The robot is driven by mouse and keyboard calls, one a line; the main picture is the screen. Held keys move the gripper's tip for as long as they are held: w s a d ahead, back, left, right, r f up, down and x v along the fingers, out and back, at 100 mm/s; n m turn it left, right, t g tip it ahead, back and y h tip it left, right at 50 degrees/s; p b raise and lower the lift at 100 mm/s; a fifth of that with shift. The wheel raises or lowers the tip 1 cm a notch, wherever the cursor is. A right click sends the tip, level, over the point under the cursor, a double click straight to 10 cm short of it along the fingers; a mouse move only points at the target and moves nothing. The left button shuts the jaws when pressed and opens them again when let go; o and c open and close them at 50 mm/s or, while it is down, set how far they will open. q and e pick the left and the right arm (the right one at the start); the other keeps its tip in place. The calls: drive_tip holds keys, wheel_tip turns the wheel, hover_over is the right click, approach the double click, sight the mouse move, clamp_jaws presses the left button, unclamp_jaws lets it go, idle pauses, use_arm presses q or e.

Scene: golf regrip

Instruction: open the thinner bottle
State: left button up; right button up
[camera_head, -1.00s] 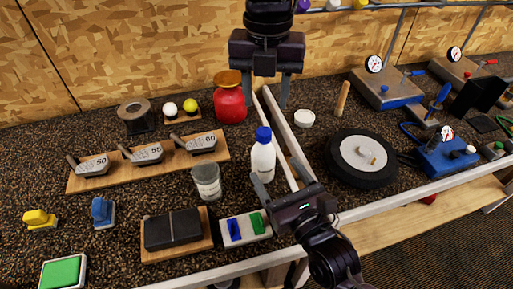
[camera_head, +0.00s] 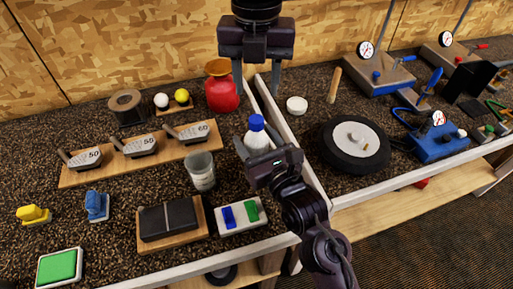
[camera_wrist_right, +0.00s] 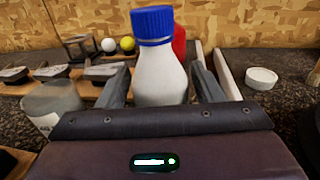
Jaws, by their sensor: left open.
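The thinner bottle is a white bottle (camera_head: 256,140) with a blue cap (camera_head: 257,122), standing upright on the bench. In the right wrist view the white bottle (camera_wrist_right: 160,78) and its blue cap (camera_wrist_right: 153,25) are large and near the middle. My right gripper (camera_head: 259,143) is open, its fingers to either side of the bottle body, below the cap; the gripper hides the bottle's lower part. My left gripper (camera_head: 256,85) is open, pointing down, above and behind the bottle and empty. The wider red bottle (camera_head: 222,92) stands behind, left of the left gripper.
A grey cup (camera_head: 201,172) stands close to the left of the white bottle. A wooden divider rail (camera_head: 299,157) runs just to its right. A wheel (camera_head: 357,150) and a small white dish (camera_head: 297,105) lie beyond the rail. A switch box (camera_head: 238,216) lies in front.

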sight(256, 119)
clamp_jaws()
use_arm(q)
drive_tip(key=m, duration=0.4)
drive_tip(key=shift+m, duration=0.4)
drive_tip(key=m, duration=2.1)
drive_tip(key=shift+m, duration=0.4)
drive_tip(key=shift+f, duration=4)
drive_tip(key=shift+c, duration=0.3)
